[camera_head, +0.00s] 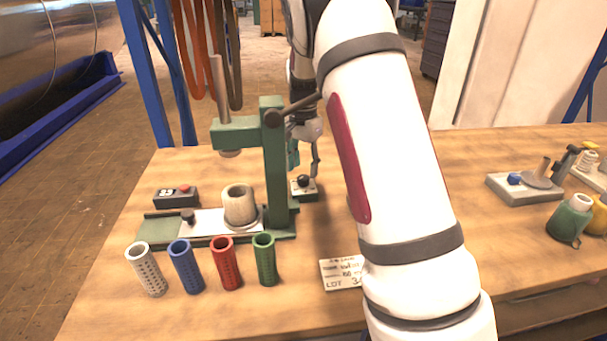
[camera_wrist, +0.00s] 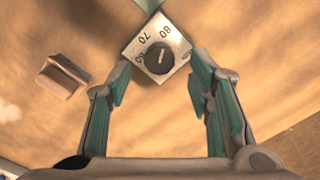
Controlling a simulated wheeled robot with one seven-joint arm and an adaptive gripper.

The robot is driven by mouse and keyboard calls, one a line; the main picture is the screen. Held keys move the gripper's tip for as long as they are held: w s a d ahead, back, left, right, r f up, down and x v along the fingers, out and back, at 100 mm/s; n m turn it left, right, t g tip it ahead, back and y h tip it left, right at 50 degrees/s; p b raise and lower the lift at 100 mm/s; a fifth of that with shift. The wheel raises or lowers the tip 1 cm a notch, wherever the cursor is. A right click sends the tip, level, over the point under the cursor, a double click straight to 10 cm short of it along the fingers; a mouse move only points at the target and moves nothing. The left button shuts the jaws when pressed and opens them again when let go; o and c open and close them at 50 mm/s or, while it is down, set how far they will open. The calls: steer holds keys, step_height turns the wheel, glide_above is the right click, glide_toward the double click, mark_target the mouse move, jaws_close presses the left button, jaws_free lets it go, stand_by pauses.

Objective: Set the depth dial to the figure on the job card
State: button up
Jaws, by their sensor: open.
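The depth dial (camera_head: 304,186) is a small plate with a black knob beside the green press's foot. In the wrist view the dial plate (camera_wrist: 176,45) shows tilted figures that look like 60, 70 and 80. A white mark on its black knob (camera_wrist: 158,58) points up the picture, around 70 to 80; I cannot tell the exact setting. The job card (camera_head: 341,273) lies on the bench, partly covered by my arm; its text is too small to read surely, apart from "LOT". My gripper (camera_wrist: 160,70) is open above the dial, its fingers either side of the knob, apart from it.
The green press (camera_head: 274,165) stands left of the dial, holding a pale cup (camera_head: 239,206). White, blue, red and green (camera_head: 264,259) perforated sleeves stand in front. A small black box (camera_head: 176,196) sits left. Fixtures and bottles (camera_head: 570,219) stand at right.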

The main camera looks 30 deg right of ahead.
mark_target(304, 177)
step_height(304, 177, up, 8)
steer(key=shift+r, duration=0.15)
stand_by(0.6)
